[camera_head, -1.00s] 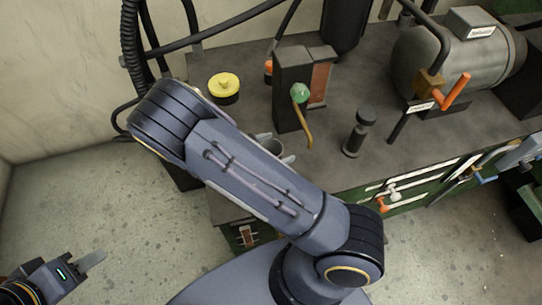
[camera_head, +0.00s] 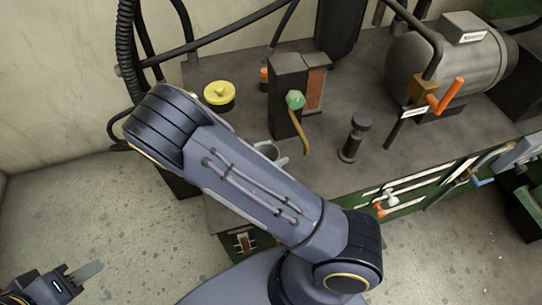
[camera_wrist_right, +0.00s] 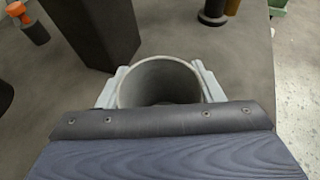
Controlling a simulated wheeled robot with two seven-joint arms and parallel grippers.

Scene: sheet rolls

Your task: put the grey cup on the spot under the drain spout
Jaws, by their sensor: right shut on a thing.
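The grey cup (camera_wrist_right: 160,80) stands open end up between the two pale fingers of my right gripper (camera_wrist_right: 158,90) in the right wrist view. The gripper is shut on the cup. In the head view only part of the cup (camera_head: 267,151) shows past my right forearm. The brass drain spout (camera_head: 303,142), with a green knob (camera_head: 295,99), hangs on the dark block (camera_head: 287,85), just right of the cup. The spot under the spout is not distinct. I cannot tell whether the cup touches the bench. My left gripper (camera_head: 88,271) is low at the left, away from the bench; its opening is unclear.
The grey bench top (camera_head: 400,160) has a yellow-capped pot (camera_head: 219,94) left of the block and a black post (camera_head: 355,137) to its right. A motor (camera_head: 450,62) with an orange handle stands further right. Some bench surface between block and post is clear.

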